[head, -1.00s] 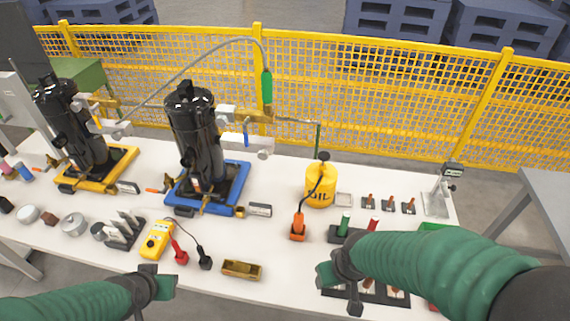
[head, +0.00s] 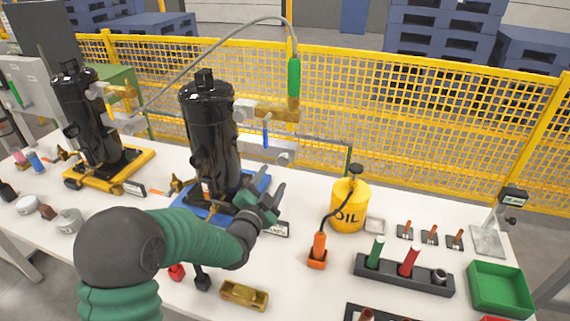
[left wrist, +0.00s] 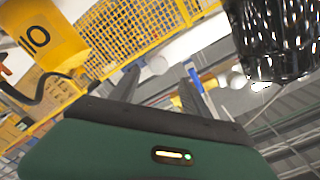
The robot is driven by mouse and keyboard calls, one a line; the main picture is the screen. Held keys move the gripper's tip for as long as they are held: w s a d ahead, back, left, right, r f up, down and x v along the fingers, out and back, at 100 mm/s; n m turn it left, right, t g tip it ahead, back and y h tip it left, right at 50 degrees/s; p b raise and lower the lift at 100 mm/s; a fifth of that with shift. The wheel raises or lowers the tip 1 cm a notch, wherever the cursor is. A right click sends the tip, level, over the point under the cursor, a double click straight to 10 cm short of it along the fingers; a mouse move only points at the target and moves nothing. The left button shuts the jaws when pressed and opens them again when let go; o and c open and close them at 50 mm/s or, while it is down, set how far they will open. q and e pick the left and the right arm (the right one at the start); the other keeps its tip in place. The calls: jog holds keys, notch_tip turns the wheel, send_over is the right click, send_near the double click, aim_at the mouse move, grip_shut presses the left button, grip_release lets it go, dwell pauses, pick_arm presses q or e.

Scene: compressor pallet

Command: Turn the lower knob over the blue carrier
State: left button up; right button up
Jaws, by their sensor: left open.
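The blue carrier (head: 188,203) holds a tall black compressor (head: 210,135) on the white table. On the compressor's right side are an upper grey knob (head: 243,111), a brass fitting (head: 278,114), a blue lever (head: 265,134) and a lower grey round knob (head: 286,158). My left gripper (head: 266,193) is open and empty, below the lower knob and in front of the carrier's right part, which it partly hides. In the left wrist view, the open fingers (left wrist: 160,76) point toward pale round parts and a blue piece. My right gripper is out of view.
A yellow oil can (head: 349,208) stands right of my gripper. A yellow carrier (head: 90,178) with another black compressor is at left. A grey hose arches over to a green handle (head: 294,76). A yellow mesh fence stands behind.

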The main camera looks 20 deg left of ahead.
aim_at(284, 162)
pick_arm(q)
jog(key=w, duration=0.5)
jog(key=w+d, duration=0.1)
jog(key=w, duration=0.2)
jog(key=shift+w, duration=0.35)
jog(key=shift+w+a, duration=0.25)
jog(key=shift+c, duration=0.4)
jog(key=shift+d, duration=0.15)
grip_shut()
